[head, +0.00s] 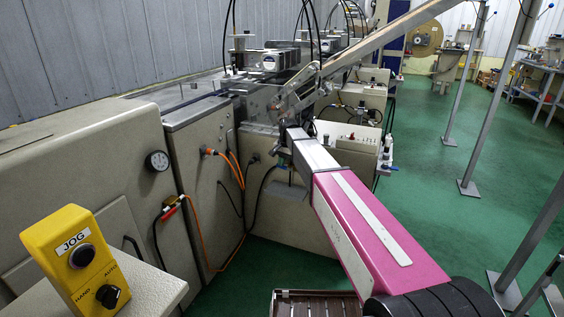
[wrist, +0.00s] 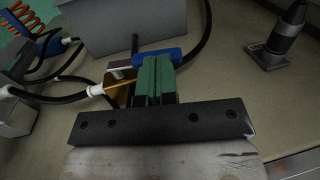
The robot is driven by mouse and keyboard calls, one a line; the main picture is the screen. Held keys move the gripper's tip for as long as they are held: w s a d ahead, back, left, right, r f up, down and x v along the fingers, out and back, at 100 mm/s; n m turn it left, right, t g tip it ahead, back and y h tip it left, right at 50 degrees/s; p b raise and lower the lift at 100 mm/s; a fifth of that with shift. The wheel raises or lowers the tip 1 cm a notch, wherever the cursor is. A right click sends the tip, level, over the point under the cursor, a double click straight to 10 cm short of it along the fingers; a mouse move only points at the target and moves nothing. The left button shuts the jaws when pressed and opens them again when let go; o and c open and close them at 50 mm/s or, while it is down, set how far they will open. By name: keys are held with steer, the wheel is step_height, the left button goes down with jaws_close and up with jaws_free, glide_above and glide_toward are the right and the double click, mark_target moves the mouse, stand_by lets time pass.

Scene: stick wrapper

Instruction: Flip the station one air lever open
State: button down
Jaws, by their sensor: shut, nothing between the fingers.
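In the wrist view, my gripper (wrist: 154,70) has green finger pads pressed together, with nothing between them. Just beyond the fingertips is a blue lever handle (wrist: 173,55), lying roughly crosswise in the picture. A brass valve body (wrist: 121,92) sits beside it, joined to a white fitting (wrist: 95,90) on a black hose. The fingers cover part of the handle and valve; I cannot tell whether they touch. In the head view, my fingertips and this blue lever cannot be made out clearly. A red-handled valve (head: 171,209) shows on the cabinet side there.
A grey box (wrist: 120,25) stands close beyond the lever. Black hoses and an orange coiled hose (wrist: 22,18) crowd the left. A grey fitting (wrist: 283,38) stands at right. In the head view, a yellow JOG box (head: 68,250) is near left; green floor lies open at right.

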steer(key=shift+w+a+f+h, duration=0.15)
steer(key=shift+a+f+h, duration=0.25)
steer(key=shift+f, duration=0.5)
steer(key=shift+r, duration=0.1)
steer(key=shift+r, duration=0.5)
step_height(320, 180, up, 14)
steer(key=s+d+f+n, duration=0.1)
steer(key=s+d+f, duration=0.6)
steer(key=s, duration=0.4)
steer(key=s+d+f+n, duration=0.1)
steer(key=s+d+f, duration=0.7)
steer(key=s+f, duration=0.2)
steer(key=s+d+f+n+h, duration=0.1)
steer(key=s+d+f+n, duration=0.1)
steer(key=s+d+f, duration=0.6)
steer(key=s+f, duration=0.1)
steer(key=s, duration=0.4)
steer(key=shift+s+d+g, duration=0.2)
steer(key=shift+g, duration=0.1)
